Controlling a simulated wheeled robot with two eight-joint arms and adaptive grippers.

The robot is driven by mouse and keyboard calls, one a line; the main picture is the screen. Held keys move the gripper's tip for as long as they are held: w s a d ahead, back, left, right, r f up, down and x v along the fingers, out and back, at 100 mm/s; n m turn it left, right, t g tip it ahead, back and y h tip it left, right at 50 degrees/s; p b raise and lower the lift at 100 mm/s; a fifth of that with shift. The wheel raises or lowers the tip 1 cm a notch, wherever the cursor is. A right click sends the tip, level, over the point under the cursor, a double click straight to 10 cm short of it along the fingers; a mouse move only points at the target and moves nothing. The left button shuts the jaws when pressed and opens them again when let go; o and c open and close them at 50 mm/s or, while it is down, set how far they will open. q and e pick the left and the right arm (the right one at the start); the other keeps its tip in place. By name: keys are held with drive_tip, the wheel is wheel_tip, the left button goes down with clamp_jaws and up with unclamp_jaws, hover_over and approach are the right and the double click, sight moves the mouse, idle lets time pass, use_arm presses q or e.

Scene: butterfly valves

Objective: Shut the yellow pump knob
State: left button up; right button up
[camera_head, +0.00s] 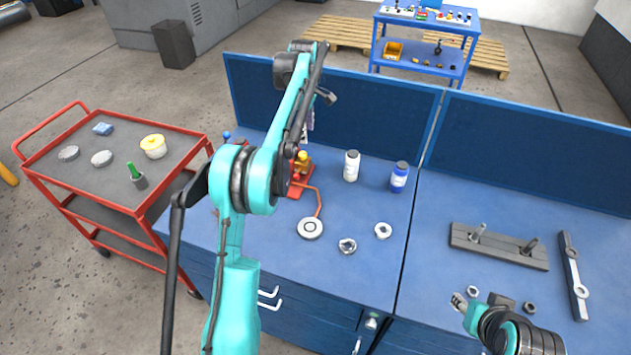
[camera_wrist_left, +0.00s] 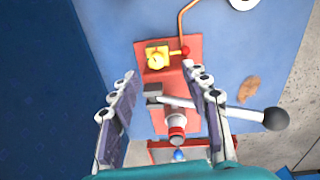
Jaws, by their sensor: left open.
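The yellow pump knob (camera_wrist_left: 157,58) sits on a red base plate (camera_wrist_left: 198,50) and lies just past my left fingertips in the left wrist view. In the head view the yellow knob (camera_head: 303,158) shows on the bench beside my left arm.
A white lever with a black ball end (camera_wrist_left: 275,119) reaches out past my right-hand finger. A red and white cylinder (camera_wrist_left: 176,127) stands close by. White (camera_head: 351,166) and blue-labelled (camera_head: 399,177) bottles stand right of the pump. A red cart (camera_head: 105,190) is at left.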

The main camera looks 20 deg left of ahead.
use_arm(q)
drive_tip(key=s+d+r+m+t+b, duration=0.1)
drive_tip(key=s+d+m+t+b, duration=0.1)
drive_tip(key=s+d+m, duration=0.4)
drive_tip(key=s+d+r+m+t+b, duration=0.2)
drive_tip(key=s+d+m, duration=0.4)
drive_tip(key=s, duration=0.9)
drive_tip(key=shift+s, duration=0.35)
drive_tip(key=shift+d, duration=0.1)
